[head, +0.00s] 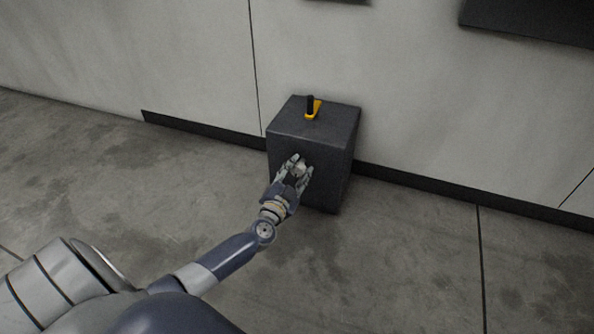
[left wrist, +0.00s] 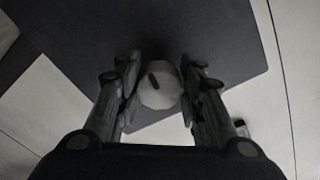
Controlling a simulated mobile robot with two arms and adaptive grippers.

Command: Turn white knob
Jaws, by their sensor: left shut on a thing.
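The white knob (left wrist: 160,92) is on the front face of a dark grey box (head: 315,125). In the head view the knob (head: 300,170) shows small and pale between the fingers of my left gripper (head: 294,172). In the left wrist view my left gripper (left wrist: 160,88) has one finger on each side of the knob and is shut on it. A short dark mark runs slantwise on the knob's face. My right gripper is not in view.
A yellow piece with a black upright handle (head: 312,107) is on top of the box. The box stands on a concrete floor (head: 400,250) against a pale wall (head: 400,90) with a dark skirting strip. The floor around the box is clear.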

